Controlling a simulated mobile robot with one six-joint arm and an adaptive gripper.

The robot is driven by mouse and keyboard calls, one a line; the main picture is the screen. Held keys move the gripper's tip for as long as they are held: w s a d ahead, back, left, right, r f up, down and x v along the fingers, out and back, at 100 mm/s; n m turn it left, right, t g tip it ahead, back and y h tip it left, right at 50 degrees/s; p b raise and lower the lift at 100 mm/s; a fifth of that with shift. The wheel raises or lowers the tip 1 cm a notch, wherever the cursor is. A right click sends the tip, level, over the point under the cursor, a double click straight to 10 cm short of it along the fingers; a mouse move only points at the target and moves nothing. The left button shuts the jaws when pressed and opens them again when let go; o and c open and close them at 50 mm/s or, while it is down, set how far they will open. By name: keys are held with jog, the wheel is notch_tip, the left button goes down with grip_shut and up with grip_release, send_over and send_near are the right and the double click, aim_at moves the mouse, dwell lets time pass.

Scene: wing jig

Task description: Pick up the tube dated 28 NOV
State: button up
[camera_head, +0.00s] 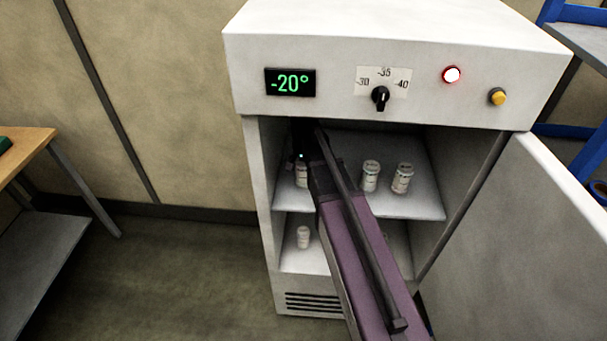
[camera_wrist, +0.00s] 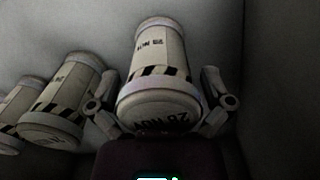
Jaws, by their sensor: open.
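A white tube marked 28 NOV (camera_wrist: 158,70) fills the middle of the wrist view, its lettering upside down and a black-and-white striped band around it. My gripper (camera_wrist: 159,98) is open, with one finger on each side of this tube. Small gaps seem to show at the sides; I cannot tell whether either finger touches it. In the head view my gripper (camera_head: 304,148) reaches into the open freezer by the leftmost upper-shelf tube (camera_head: 301,176), which appears to be the same tube. My arm partly hides that area.
Two other white tubes (camera_head: 371,176) (camera_head: 402,179) stand to the right on the upper shelf (camera_head: 415,207). Another tube (camera_head: 303,237) stands on the lower shelf. The left freezer wall (camera_head: 264,180) is close; the open door (camera_head: 530,240) stands at right.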

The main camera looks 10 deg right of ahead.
dwell(0.3)
jog(key=c, duration=1.1)
jog(key=shift+r, duration=0.1)
jog(key=shift+r+p, duration=0.3)
jog(key=shift+p, duration=0.15)
jog(key=shift+c, duration=0.6)
notch_tip(320, 180, up, 3)
jog(key=p, duration=0.2)
jog(key=shift+f+p, duration=0.15)
jog(key=shift+p, duration=0.15)
jog(key=shift+c, duration=0.2)
jog(key=s, duration=0.5)
jog(key=s+d+r+p, duration=0.1)
jog(key=s, duration=0.4)
jog(key=s+d, duration=0.1)
jog(key=s, duration=0.5)
jog(key=shift+d+r, duration=0.25)
jog(key=shift+w, duration=0.1)
